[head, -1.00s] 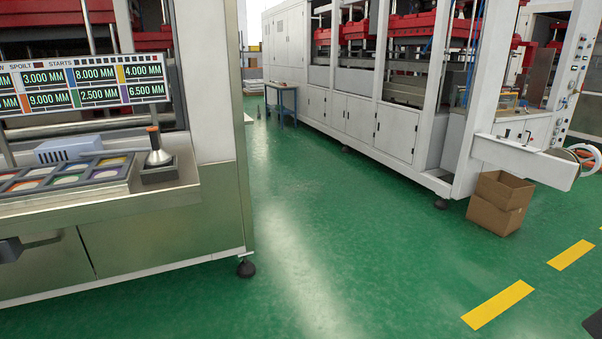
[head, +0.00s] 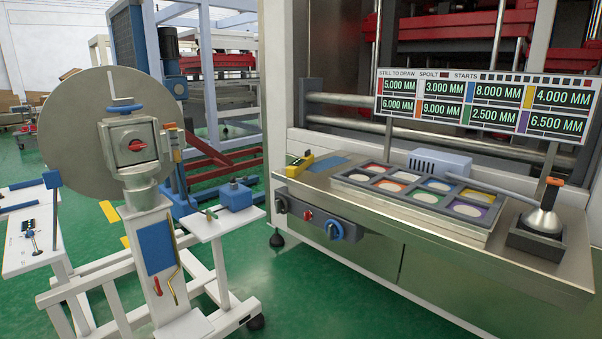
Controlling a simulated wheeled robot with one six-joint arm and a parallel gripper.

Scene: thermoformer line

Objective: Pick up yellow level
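A small yellow block with dark parts (head: 300,165), which looks like the yellow level, rests at the left end of the steel bench (head: 400,215) of the machine. It lies beside a flat blue patch (head: 329,164). It is small in the head view, so its fine detail is hard to tell. My gripper is not in view.
A wheeled stand with a large disc (head: 75,140) is at left. Green floor (head: 325,305) is clear in front.

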